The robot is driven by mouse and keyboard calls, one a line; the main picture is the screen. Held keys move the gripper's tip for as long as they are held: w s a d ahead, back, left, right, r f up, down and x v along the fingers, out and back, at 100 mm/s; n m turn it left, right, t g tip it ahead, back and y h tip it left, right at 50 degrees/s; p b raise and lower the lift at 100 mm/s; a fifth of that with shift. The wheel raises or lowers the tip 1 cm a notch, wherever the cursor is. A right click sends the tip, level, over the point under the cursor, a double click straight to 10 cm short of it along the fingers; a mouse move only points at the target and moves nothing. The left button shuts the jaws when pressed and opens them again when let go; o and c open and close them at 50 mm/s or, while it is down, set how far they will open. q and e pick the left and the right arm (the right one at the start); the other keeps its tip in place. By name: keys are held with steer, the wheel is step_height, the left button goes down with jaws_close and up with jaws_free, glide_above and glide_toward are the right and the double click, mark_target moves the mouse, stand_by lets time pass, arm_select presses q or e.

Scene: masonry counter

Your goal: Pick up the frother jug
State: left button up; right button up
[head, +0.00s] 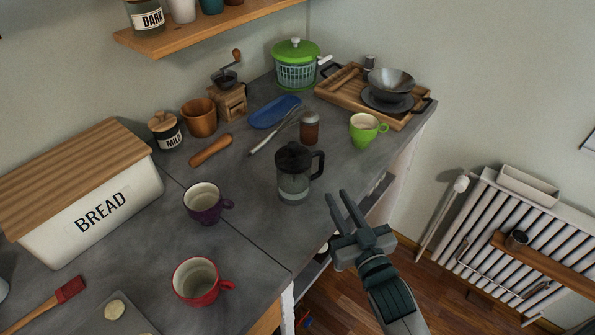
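The frother jug (293,174) looks like a clear glass jug with a black lid and a black handle on its right side. It stands upright on the grey counter, near the front right edge. My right gripper (336,194) is to the lower right of the jug in the head view, with its fingers pointing up towards the handle side. The fingers are apart with nothing between them. A gap shows between the fingertips and the jug. My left gripper is not in view.
A brown-capped shaker (309,128) and a green cup (366,130) stand behind the jug. A purple mug (204,203) and a red mug (198,281) stand at left. The counter just left of the jug is clear.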

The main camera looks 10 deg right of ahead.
mark_target(322, 167)
steer(key=w, duration=0.2)
steer(key=w+p, duration=0.1)
steer(key=w, duration=0.4)
steer(key=shift+w+a+p, duration=0.15)
steer(key=shift+a+p, duration=0.25)
steer(key=shift+w+r+p, duration=0.2)
steer(key=shift+w+p, duration=0.35)
steer(key=shift+w, duration=0.15)
steer(key=w+p, duration=0.1)
steer(key=w, duration=0.2)
steer(key=shift+f, duration=0.1)
steer(key=shift+w+f, duration=0.1)
steer(key=shift+w, duration=0.3)
jaws_close()
